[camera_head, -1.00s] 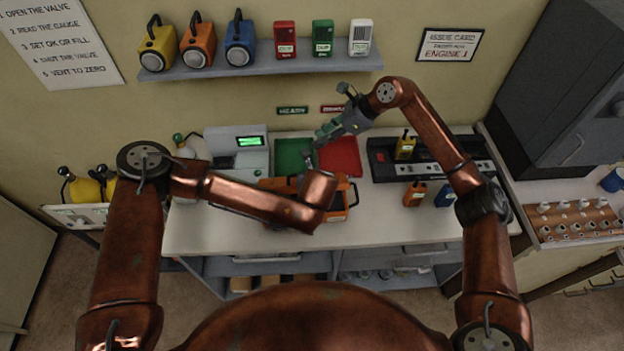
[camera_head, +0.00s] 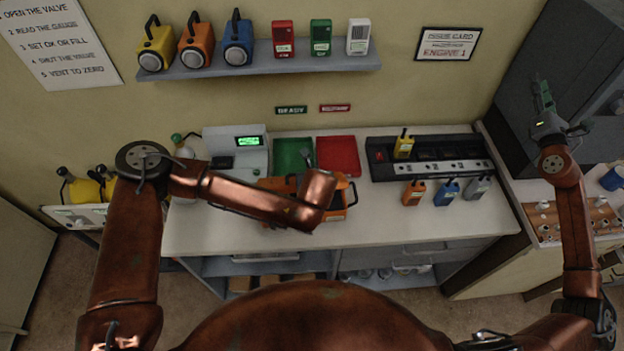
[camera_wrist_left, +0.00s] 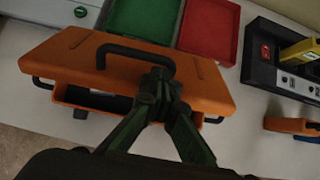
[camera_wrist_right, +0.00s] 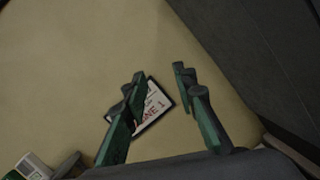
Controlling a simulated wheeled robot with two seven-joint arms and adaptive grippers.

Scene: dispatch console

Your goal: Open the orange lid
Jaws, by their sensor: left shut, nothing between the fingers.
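The orange lid (camera_wrist_left: 190,75) with its black bar handle (camera_wrist_left: 135,52) fills the upper left of the left wrist view. It sits tilted over the orange case (camera_wrist_left: 75,95), with a dark gap along the near side. My left gripper (camera_wrist_left: 156,82) is shut with its tips at the handle's right end, nothing held between them. In the head view my left forearm hides much of the orange case (camera_head: 338,212). My right gripper (camera_head: 542,95) is raised at the far right, away from the case. Its fingers stand apart and empty in the right wrist view (camera_wrist_right: 158,78).
A green tray (camera_head: 288,150) and a red tray (camera_head: 338,155) lie behind the case. A black charger (camera_head: 440,168) with a yellow radio (camera_head: 404,146) is to the right. Orange, blue and grey radios stand before it. A grey cabinet (camera_head: 535,60) is near my right gripper.

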